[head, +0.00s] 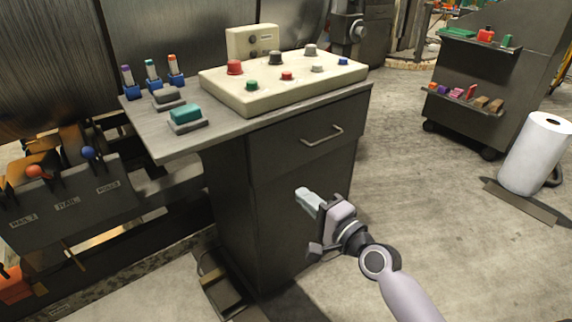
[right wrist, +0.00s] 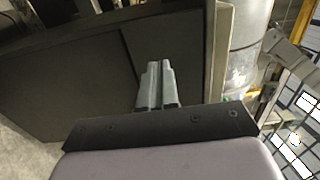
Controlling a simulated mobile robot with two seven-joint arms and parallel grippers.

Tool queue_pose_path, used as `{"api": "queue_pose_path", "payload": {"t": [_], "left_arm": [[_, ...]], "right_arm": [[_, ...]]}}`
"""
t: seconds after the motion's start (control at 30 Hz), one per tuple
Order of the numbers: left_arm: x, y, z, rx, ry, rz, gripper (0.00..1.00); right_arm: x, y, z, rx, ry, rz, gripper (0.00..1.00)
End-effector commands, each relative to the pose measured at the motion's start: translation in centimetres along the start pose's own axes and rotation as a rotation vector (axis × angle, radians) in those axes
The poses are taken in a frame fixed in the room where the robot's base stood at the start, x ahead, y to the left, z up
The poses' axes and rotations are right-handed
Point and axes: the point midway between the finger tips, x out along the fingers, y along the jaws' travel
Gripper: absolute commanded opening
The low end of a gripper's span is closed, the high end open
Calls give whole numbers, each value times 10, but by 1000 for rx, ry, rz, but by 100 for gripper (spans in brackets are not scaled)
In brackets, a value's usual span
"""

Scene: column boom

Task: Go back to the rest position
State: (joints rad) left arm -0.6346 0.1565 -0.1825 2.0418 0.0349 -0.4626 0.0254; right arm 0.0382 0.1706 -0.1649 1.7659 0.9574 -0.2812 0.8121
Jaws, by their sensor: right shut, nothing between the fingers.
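My right gripper (head: 303,197) is in front of the dark cabinet (head: 300,165), below its drawer handle. Its fingers are together and hold nothing. The right wrist view also shows the closed fingers of my right gripper (right wrist: 155,70), with dark cabinet panels behind them. I cannot tell from these views how far the fingertips are from the cabinet. My left gripper is not in view.
A cream button panel (head: 300,85) with several coloured knobs sits on the cabinet top. A lever box (head: 70,195) stands at left. A dark pedal (head: 222,292) lies on the floor. A paper roll (head: 537,155) and shelf cart (head: 495,85) stand right. Floor between is clear.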

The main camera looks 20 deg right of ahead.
Motion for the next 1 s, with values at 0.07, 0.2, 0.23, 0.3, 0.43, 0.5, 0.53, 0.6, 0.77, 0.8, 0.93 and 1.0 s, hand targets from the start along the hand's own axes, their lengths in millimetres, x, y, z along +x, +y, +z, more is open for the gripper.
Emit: {"api": "queue_pose_path", "payload": {"t": [0.07, 0.2, 0.23, 0.3, 0.43, 0.5, 0.53, 0.6, 0.77, 0.8, 0.93, 1.0], "left_arm": [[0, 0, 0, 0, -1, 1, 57], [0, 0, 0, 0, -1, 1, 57], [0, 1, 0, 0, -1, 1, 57], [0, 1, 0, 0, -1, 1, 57], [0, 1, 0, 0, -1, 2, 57], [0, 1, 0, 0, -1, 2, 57], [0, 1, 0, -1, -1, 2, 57], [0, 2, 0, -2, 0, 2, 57], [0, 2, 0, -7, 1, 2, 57], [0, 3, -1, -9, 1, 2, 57], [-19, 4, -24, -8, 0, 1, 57], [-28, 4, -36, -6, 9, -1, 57]], "right_arm": [[-1, 1, 0, -3, 0, 2, 0], [-14, 21, 8, -101, -3, 52, 0], [-20, 29, 11, -146, -6, 75, 0], [-39, 54, 20, -284, -19, 141, 0], [-87, 103, 40, -615, -76, 292, 0], [-113, 124, 48, -787, -120, 367, 0], [-124, 132, 52, -856, -141, 397, 0], [-149, 148, 58, -1006, -193, 460, 0], [-202, 174, 70, -1307, -324, 581, 0], [-215, 178, 73, -1376, -360, 606, 0], [-218, 150, 71, -1423, -370, 616, 0], [-219, 138, 70, -1424, -369, 619, 0]]}}
